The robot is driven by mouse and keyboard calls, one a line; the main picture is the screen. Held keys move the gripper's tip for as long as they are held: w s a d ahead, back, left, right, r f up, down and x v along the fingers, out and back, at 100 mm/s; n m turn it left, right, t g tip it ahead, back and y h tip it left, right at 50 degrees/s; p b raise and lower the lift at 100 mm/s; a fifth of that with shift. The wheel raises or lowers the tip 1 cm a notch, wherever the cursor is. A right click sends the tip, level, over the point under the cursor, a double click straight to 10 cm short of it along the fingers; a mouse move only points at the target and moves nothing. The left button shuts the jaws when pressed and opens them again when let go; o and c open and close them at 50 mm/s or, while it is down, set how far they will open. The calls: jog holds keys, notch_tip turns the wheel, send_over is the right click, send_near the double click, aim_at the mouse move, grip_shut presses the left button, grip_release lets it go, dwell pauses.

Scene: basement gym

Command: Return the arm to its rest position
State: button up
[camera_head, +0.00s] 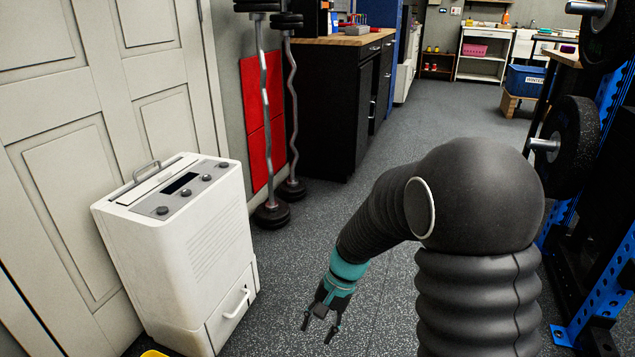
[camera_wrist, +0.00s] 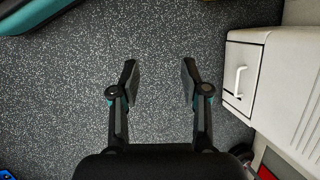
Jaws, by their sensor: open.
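My gripper (camera_head: 319,328) hangs low in the head view at the end of my dark, bent arm, with a teal band above it. It points down over the speckled grey floor. In the wrist view my gripper (camera_wrist: 158,82) has its two fingers spread apart, with only bare floor between them. It is open and empty. A white dehumidifier-like appliance (camera_head: 205,240) stands to the left of my gripper in the head view, apart from it. In the wrist view the appliance's drawer front with its handle (camera_wrist: 238,80) is on the right.
Curved barbells (camera_head: 291,110) lean by a red panel (camera_head: 252,130) behind the appliance. A black cabinet (camera_head: 325,100) stands further back. A blue rack (camera_head: 600,300) with weight plates (camera_head: 572,148) is on the right. The floor (camera_head: 400,125) down the middle is clear.

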jog(key=s+d+r+n+t+h+p, duration=0.1)
jog(key=s+d+r+t, duration=0.1)
jog(key=s+d+r, duration=0.3)
jog(key=s+d+r+n+t+h+p, duration=0.1)
jog(key=s+d+r, duration=0.4)
jog(key=r, duration=0.6)
jog(key=s+d+r+n+t+h+p, duration=0.1)
jog(key=s+d+r+n+t+h, duration=0.1)
jog(key=s+d+r+t, duration=0.3)
notch_tip(320, 180, up, 4)
jog(key=shift+s+d+f+n+p, duration=0.1)
jog(key=shift+s+d+n+p, duration=0.2)
jog(key=shift+s, duration=0.6)
jog(key=shift+a, duration=0.2)
